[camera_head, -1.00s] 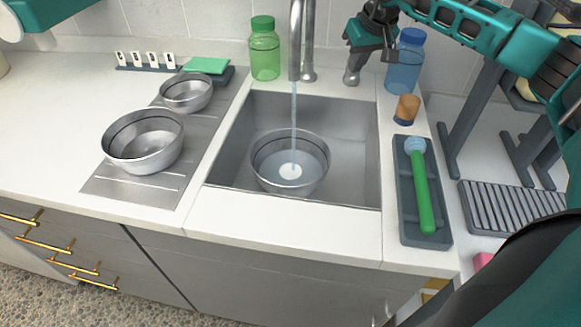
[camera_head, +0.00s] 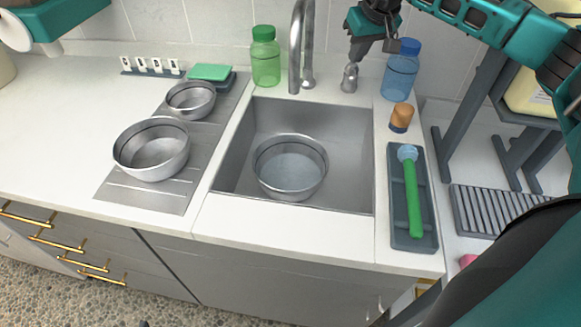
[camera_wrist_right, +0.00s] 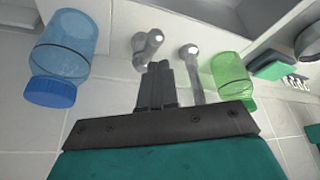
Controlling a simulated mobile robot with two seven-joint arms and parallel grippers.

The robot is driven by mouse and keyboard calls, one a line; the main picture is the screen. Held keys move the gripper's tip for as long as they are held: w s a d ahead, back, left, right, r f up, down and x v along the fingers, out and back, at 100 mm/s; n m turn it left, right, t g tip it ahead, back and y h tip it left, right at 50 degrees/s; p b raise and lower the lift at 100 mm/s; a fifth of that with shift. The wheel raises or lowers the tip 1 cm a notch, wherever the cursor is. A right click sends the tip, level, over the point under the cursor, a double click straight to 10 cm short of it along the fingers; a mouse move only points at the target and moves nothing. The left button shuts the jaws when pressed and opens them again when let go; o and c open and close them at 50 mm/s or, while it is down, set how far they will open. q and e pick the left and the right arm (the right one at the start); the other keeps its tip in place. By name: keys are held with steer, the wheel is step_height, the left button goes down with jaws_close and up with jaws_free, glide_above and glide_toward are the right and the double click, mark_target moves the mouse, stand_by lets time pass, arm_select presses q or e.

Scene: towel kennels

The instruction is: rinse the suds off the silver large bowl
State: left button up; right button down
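A silver bowl (camera_head: 290,168) sits upright in the sink (camera_head: 345,140) with water in it; I see no clear suds on it. The tap spout (camera_head: 295,45) hangs above the sink with no water running. My right gripper (camera_head: 353,60) is just above the tap's lever (camera_head: 349,78). In the right wrist view its fingers (camera_wrist_right: 157,68) are together and empty, with the lever (camera_wrist_right: 148,44) just past the tips; I cannot tell if they touch. Another large silver bowl (camera_head: 152,150) and a smaller one (camera_head: 190,100) stand on the drainboard. My left gripper is not in view.
A green bottle (camera_head: 265,55) and a blue bottle (camera_head: 401,70) flank the tap. A green-handled brush (camera_head: 412,195) lies in a grey tray (camera_head: 426,235) right of the sink, near an orange-topped item (camera_head: 402,115). A green sponge (camera_head: 209,72) lies behind the bowls.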

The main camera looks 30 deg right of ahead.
steer(key=v, duration=0.2)
steer(key=a+v, duration=0.1)
steer(key=v, duration=0.1)
steer(key=shift+r, duration=0.25)
steer(key=d+v, duration=0.1)
steer(key=v, duration=1.2)
steer(key=shift+a, duration=0.5)
steer(key=shift+a+f, duration=0.1)
